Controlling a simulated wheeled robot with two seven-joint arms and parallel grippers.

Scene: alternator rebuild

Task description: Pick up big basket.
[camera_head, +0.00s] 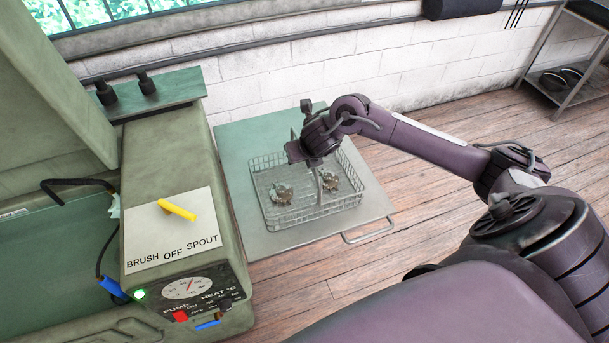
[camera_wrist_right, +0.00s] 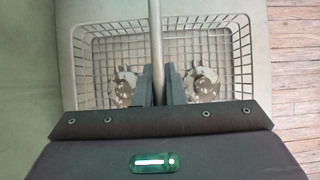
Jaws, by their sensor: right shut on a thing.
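The big wire basket (camera_head: 320,215) sits on a light green tray-like surface beside the green machine, with two metal parts (camera_head: 281,193) inside. In the right wrist view the basket (camera_wrist_right: 90,62) lies below my right gripper, and an upright grey bar (camera_wrist_right: 154,40), apparently its handle, runs between the fingers. My right gripper (camera_head: 318,170) reaches over the basket from the right. In the right wrist view its two fingers (camera_wrist_right: 160,84) are closed on that bar. The basket looks level and resting on the surface. My left gripper is not in view.
The green machine (camera_head: 165,160) with a yellow lever (camera_head: 177,209) and a dial stands close on the left of the basket. A white brick wall (camera_head: 260,85) is behind. The surface (camera_head: 235,160) has a handle (camera_head: 368,231) at its front right. Open wooden floor lies to the right.

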